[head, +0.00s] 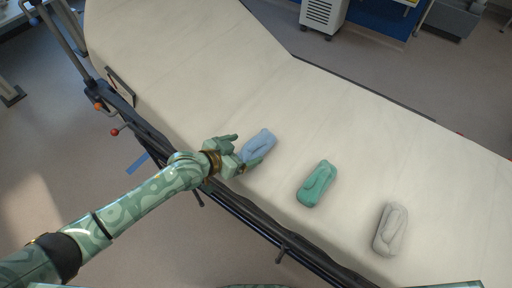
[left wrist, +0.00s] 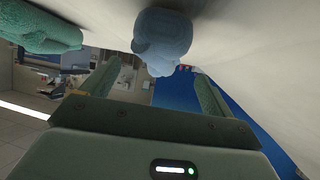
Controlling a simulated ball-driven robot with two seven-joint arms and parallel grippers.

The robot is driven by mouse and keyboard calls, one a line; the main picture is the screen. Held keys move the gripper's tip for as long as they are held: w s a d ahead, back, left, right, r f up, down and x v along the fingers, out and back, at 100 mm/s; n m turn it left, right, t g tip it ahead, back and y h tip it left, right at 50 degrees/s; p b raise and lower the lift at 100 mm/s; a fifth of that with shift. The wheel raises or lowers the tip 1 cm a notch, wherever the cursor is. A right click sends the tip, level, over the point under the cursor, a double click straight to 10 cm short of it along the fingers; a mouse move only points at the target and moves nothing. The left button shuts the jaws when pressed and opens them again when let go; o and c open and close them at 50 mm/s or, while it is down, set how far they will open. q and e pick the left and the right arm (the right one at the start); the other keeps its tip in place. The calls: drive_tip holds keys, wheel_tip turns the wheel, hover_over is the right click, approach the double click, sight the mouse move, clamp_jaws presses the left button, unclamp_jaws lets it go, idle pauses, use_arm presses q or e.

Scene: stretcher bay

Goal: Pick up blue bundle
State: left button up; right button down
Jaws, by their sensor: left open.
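The blue bundle (head: 259,145) lies on the cream stretcher (head: 330,122), near its front edge. My left gripper (head: 244,151) is open beside the bundle, with one finger on the far side and one near its lower right end. In the left wrist view the blue bundle (left wrist: 162,38) shows at the top middle, beyond and between the open fingers of the left gripper (left wrist: 160,85). I cannot tell whether any finger touches it. My right gripper is not in view.
A green bundle (head: 316,184) lies right of the blue one, and a grey-white bundle (head: 390,229) lies farther right. The green one also shows in the left wrist view (left wrist: 40,33). A dark rail (head: 262,215) runs along the stretcher's front edge. The stretcher behind the bundles is clear.

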sight(253, 147)
use_arm(q)
drive_tip(key=b+x, duration=0.2)
drive_tip(key=x, duration=0.2)
drive_tip(key=shift+d+f, duration=0.1)
drive_tip(key=shift+f, duration=0.25)
drive_tip(key=shift+w+d, duration=0.1)
drive_tip(key=shift+d, duration=0.05)
drive_tip(key=shift+r, duration=0.1)
drive_tip(key=c, duration=1.3)
drive_tip(key=shift+r, duration=0.15)
